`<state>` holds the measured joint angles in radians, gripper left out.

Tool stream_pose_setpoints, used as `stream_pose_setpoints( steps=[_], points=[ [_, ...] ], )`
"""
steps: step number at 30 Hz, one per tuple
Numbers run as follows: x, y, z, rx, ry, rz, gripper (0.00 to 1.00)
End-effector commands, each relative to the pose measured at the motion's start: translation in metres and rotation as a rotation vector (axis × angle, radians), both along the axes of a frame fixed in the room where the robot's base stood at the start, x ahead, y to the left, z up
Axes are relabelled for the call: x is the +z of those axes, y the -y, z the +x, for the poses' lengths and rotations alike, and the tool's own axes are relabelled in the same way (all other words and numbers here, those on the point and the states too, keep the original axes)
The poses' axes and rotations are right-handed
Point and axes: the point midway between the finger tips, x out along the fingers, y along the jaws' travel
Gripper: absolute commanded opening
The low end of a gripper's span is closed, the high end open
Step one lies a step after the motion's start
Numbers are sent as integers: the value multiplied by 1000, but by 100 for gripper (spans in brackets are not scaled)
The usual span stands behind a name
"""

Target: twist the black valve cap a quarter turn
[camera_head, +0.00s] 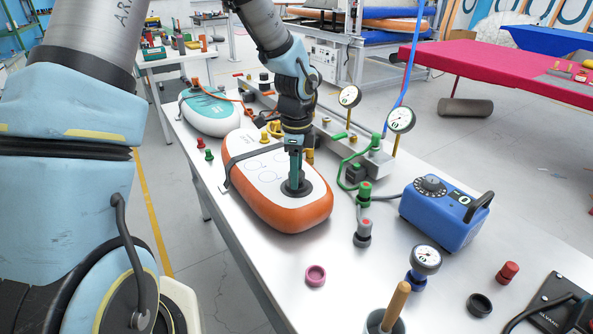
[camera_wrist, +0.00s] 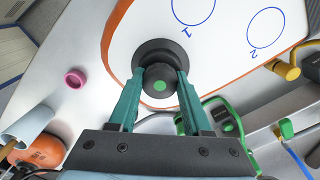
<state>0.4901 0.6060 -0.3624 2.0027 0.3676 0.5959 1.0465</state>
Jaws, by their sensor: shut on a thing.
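The black valve cap (camera_wrist: 159,82), with a green dot on its top, sits in a round black flange on the inflatable board. In the wrist view my gripper (camera_wrist: 160,88) has its two teal fingers on opposite sides of the cap, shut on it. In the head view my gripper (camera_head: 296,180) points straight down onto the black flange (camera_head: 297,188) near the front end of the orange-edged white board (camera_head: 262,160). The cap is mostly hidden there by the fingers. A black strap crosses the board further back.
A pink ring (camera_head: 316,275) lies in front of the board. A cup with a wooden handle (camera_head: 395,306) is at the front. A teal-and-white board (camera_head: 210,110) lies behind.

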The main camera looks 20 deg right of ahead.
Motion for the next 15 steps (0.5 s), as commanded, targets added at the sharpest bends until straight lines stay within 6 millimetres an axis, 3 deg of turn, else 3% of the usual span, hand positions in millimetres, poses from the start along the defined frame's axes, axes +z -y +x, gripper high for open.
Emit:
stream_pose_setpoints(
  steps=[8, 15],
  points=[
    [2, 0, 0, -25, 0, 0, 0],
    [2, 0, 0, -150, -2, 1, 0]
  ],
)
